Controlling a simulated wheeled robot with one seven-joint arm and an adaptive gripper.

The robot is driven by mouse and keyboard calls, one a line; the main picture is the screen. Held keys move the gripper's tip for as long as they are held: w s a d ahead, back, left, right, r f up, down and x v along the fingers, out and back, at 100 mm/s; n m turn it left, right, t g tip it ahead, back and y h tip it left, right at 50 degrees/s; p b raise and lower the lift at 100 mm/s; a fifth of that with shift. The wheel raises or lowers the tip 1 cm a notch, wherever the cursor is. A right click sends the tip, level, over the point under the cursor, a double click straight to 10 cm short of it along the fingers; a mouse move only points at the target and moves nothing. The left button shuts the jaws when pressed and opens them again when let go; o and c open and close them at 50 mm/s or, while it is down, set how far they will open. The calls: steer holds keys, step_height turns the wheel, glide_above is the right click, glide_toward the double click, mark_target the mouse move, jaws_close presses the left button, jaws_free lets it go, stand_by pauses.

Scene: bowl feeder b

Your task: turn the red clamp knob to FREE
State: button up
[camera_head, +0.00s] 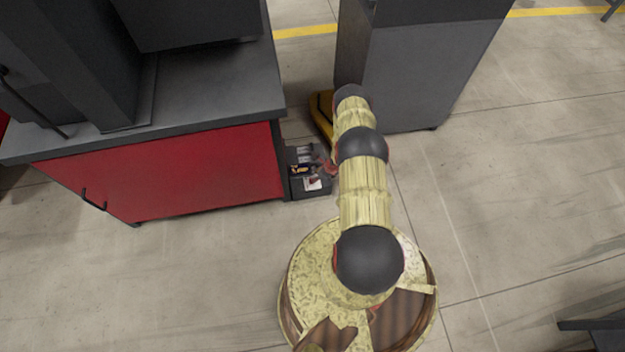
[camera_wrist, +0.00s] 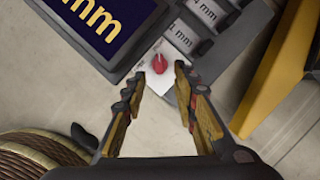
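The red clamp knob (camera_wrist: 159,64) shows in the wrist view on a small white plate (camera_wrist: 168,82). The plate sits at the edge of a dark unit with a display (camera_wrist: 98,25) and grey blocks marked in mm (camera_wrist: 188,32). My gripper (camera_wrist: 159,74) is open, with one finger on each side of the line to the knob. Its fingers look empty, and I cannot tell how far the tips are from the knob. In the head view the dark unit (camera_head: 296,187) is low beside the red cabinet, and my arm partly covers that area. Lettering on the plate is unreadable.
The red cabinet (camera_head: 180,175) with a grey top stands left of the unit. A tall grey cabinet (camera_head: 415,85) stands behind to the right. A yellow item (camera_head: 321,115) lies between them and shows at the right in the wrist view (camera_wrist: 285,75). Open floor lies to the right.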

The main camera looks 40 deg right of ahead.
steer(key=b+x, duration=0.2)
steer(key=x, duration=0.3)
steer(key=shift+w+f+b, duration=0.15)
steer(key=shift+f+b, duration=0.15)
steer(key=shift+f, duration=0.05)
steer(key=shift+a, duration=0.1)
steer(key=shift+c, duration=1.3)
steer(key=c, duration=0.4)
jaws_close()
